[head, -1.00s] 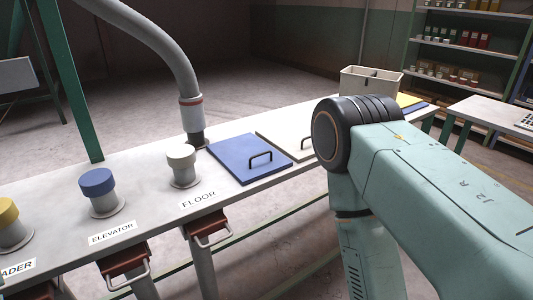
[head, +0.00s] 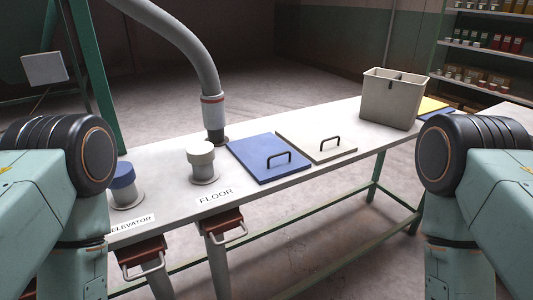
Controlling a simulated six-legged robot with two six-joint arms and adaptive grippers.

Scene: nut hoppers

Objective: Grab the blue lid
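Nothing touches the blue lid from above. Only upper links of my two arms show, at the left and right edges of the head view. Both grippers are out of view.
A grey hose pipe (head: 213,110) stands behind the blue lid. White (head: 202,160) and blue (head: 124,186) capped ports are to its left. A divided cream bin (head: 390,103) and a yellow panel (head: 431,106) are further right.

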